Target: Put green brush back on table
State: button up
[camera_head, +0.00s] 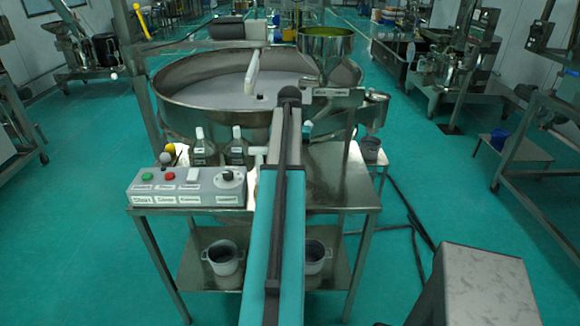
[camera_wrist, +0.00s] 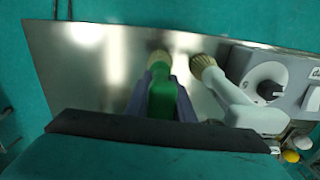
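The green brush (camera_wrist: 162,100), with pale bristles pointing away from me, is between the two dark fingers of my gripper (camera_wrist: 160,82) in the wrist view. The fingers lie close against both sides of its handle, and the gripper looks shut on it. The brush is over the metal table (camera_wrist: 110,75); whether it touches the top cannot be told. In the head view the table (camera_head: 335,180) shows, but my arm hides the gripper and the green brush. A white brush (camera_wrist: 232,105) with tan bristles lies just right of the green one.
A control box (camera_head: 187,187) sits at the table's front left; it also shows in the wrist view (camera_wrist: 275,80). Two bottles (camera_head: 203,147) stand behind it. The large round sieve (camera_head: 205,115) is behind the table. The tabletop right of my arm is clear.

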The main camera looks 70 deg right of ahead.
jog(key=o, duration=0.4)
jog(key=shift+r, duration=0.1)
jog(key=shift+r+p, duration=2.4)
jog(key=shift+r, duration=1.2)
